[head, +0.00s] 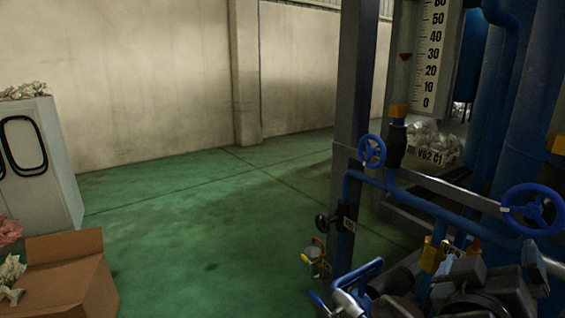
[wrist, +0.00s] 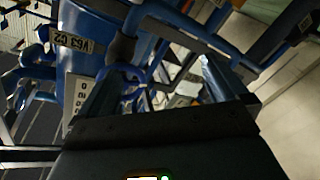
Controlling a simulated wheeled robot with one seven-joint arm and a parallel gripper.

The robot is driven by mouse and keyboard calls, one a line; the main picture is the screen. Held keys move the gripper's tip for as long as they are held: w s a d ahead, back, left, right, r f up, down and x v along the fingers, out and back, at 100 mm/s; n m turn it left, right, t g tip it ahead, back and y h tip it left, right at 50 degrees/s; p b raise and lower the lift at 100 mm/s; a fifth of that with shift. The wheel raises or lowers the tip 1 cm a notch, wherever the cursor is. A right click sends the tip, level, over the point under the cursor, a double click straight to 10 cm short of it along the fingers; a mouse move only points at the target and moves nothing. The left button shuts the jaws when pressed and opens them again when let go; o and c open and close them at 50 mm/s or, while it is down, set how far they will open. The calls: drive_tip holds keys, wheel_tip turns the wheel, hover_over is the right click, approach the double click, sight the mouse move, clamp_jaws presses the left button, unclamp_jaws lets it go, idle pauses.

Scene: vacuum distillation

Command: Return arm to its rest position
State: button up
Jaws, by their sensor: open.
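My gripper (wrist: 154,74) shows in the wrist view. Its two fingers stand wide apart at the left and right, and nothing is held between them. Beyond the fingers are blue pipes and a blue column with a tag reading V63 C2 (wrist: 72,42). The wrist view is tilted. In the head view, dark bulky parts at the lower right look like my arm, in front of the pipework. I cannot clearly make out the gripper's fingers there.
Blue handwheels (head: 533,208) and (head: 372,151) a smaller handwheel sit on pipes at right, beside a dark steel post (head: 352,110) and a level scale (head: 430,60). A cardboard box (head: 75,270) and grey cabinet (head: 40,160) stand left. The green floor (head: 210,220) between is clear.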

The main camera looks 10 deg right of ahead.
drive_tip(key=s+a+f+n+t+y, duration=0.2)
drive_tip(key=s+a+f+n+y, duration=0.15)
drive_tip(key=f, duration=0.35)
drive_tip(key=s+a+f+n+t+y, duration=0.2)
drive_tip(key=s+a+f+n+y, duration=0.1)
drive_tip(key=f+y, duration=0.3)
drive_tip(key=s+a+f+y, duration=0.2)
drive_tip(key=s+a, duration=0.1)
drive_tip(key=s, duration=0.2)
drive_tip(key=s+a+f+y, duration=0.2)
drive_tip(key=s+f, duration=0.1)
drive_tip(key=s, duration=0.3)
drive_tip(key=s+a+r+m, duration=0.2)
drive_tip(key=s+r+m, duration=0.25)
drive_tip(key=s, duration=0.75)
wheel_tip(320, 180, up, 13)
drive_tip(key=n+p, duration=0.1)
drive_tip(key=p, duration=1.1)
drive_tip(key=shift+w+d+f+y+p, duration=0.2)
drive_tip(key=shift+y+p, duration=0.15)
drive_tip(key=shift+f, duration=0.1)
